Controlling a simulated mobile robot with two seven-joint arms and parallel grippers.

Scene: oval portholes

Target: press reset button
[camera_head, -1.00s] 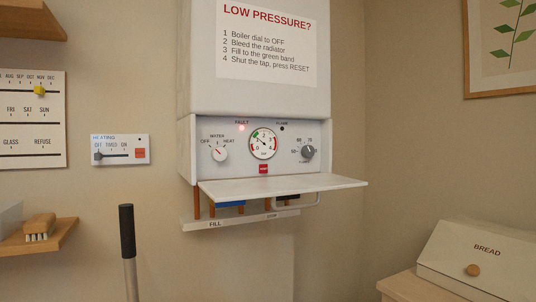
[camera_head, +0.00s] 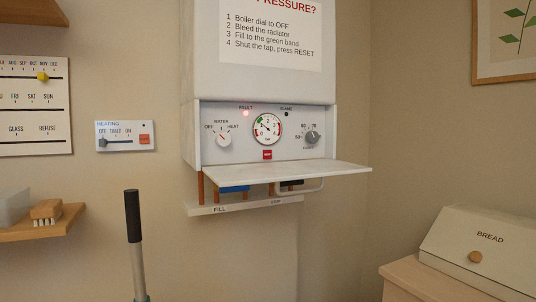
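The fault lamp (camera_head: 246,113) glows red at the upper left of the panel, and the flame lamp (camera_head: 286,114) is dark. The mode dial (camera_head: 223,138) is at the left of the panel, and a grey temperature knob (camera_head: 312,137) is at the right. The panel's white flap (camera_head: 285,171) is folded down and sticks out below the button. Neither of my grippers is in view.
A blue tap handle (camera_head: 234,189) and pipes sit under the flap, above a strip marked FILL (camera_head: 220,209). A heating controller (camera_head: 124,136) is on the wall at left. A black-handled pole (camera_head: 133,217) stands in front. A bread box (camera_head: 482,250) is at lower right.

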